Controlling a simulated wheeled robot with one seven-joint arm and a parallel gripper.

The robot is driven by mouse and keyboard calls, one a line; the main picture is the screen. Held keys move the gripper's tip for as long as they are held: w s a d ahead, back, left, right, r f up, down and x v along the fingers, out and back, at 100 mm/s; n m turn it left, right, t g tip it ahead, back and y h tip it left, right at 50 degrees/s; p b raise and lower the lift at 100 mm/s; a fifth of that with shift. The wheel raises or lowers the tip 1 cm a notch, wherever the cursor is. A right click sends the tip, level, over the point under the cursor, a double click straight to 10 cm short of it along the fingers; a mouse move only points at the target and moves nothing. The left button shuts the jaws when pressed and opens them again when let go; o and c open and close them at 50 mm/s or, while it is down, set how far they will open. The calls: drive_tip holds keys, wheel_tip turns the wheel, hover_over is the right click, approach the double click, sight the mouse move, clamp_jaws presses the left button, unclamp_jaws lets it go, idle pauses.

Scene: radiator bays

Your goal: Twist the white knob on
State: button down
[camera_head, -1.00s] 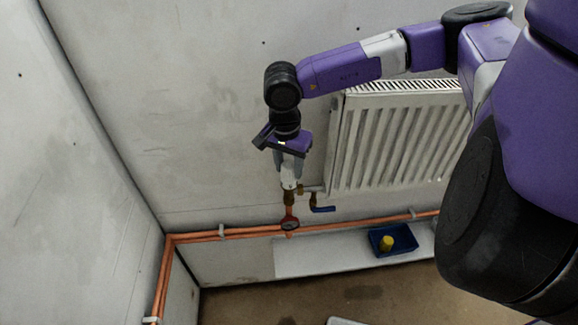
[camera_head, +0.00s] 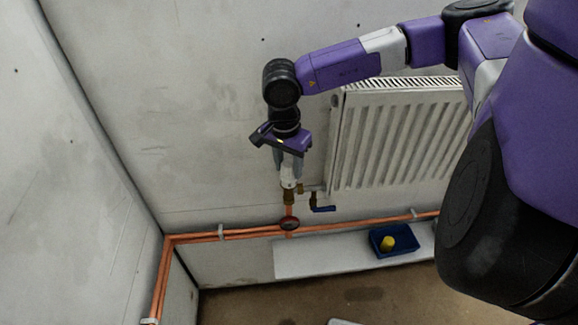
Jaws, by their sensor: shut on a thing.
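The white knob (camera_head: 288,181) sits on a brass valve (camera_head: 288,197) at the lower left of the white radiator (camera_head: 400,140). My gripper (camera_head: 288,174) points down from above, with its fingers around the knob and shut on it. The fingers cover the upper part of the knob. Any marking on the knob is too small to read.
A blue-handled valve (camera_head: 322,208) is just right of the brass valve.

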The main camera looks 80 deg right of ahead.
sight(289, 163)
drive_tip(key=m+b, duration=0.1)
drive_tip(key=m, duration=0.2)
drive_tip(key=m+b, duration=0.1)
drive_tip(key=m, duration=0.1)
drive_tip(key=shift+f+m+g+b, duration=0.3)
drive_tip(key=shift+f, duration=0.1)
drive_tip(key=m+b, duration=0.1)
drive_tip(key=m, duration=0.3)
drive_tip(key=shift+a+r+y+b, duration=0.1)
drive_tip(key=shift+y+b, duration=0.25)
drive_tip(key=shift+y, duration=0.05)
drive_tip(key=shift+r+m, duration=0.2)
drive_tip(key=shift+m, duration=0.6)
unclamp_jaws()
drive_tip(key=shift+r, duration=0.15)
drive_tip(key=shift+r+p, duration=2.05)
drive_tip(key=shift+r, duration=1.85)
